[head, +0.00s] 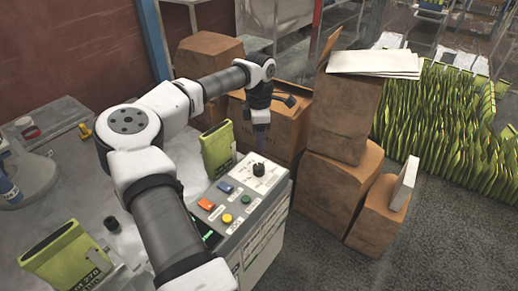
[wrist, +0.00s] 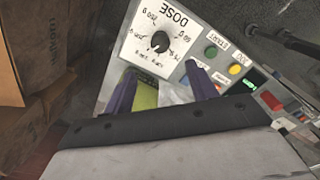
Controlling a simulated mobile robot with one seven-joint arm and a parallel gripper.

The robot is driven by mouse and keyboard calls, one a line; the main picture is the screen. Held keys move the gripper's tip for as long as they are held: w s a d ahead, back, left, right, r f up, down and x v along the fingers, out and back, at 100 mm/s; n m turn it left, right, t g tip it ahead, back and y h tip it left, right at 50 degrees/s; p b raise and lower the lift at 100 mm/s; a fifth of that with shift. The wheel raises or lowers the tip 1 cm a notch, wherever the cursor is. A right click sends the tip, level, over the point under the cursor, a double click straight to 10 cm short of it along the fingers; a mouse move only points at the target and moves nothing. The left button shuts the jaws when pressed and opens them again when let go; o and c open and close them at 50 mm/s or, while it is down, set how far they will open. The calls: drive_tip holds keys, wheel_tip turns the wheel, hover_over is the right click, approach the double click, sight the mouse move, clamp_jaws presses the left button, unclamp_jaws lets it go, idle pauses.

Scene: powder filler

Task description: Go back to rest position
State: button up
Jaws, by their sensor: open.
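My gripper (head: 262,138) hangs at the end of my white and grey arm, just behind the control panel's dose dial in the head view. In the wrist view my gripper (wrist: 162,88) has its two purple fingers well apart, with nothing held between them. The control panel (head: 240,212) carries a black dose knob (head: 258,170) on a white plate. The knob (wrist: 160,42) also shows beyond the fingertips in the wrist view, apart from them. Part of a green bag (wrist: 146,95) shows behind the fingers.
A green bag (head: 218,150) stands beside the panel, close to my arm. Another green bag (head: 68,260) is at the lower left. Brown cardboard boxes (head: 335,190) stand right of the panel. A glass-like vessel (head: 25,175) sits at the left. Grey floor (head: 450,230) is open at the right.

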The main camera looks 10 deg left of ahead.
drive_tip(key=shift+r, duration=0.8)
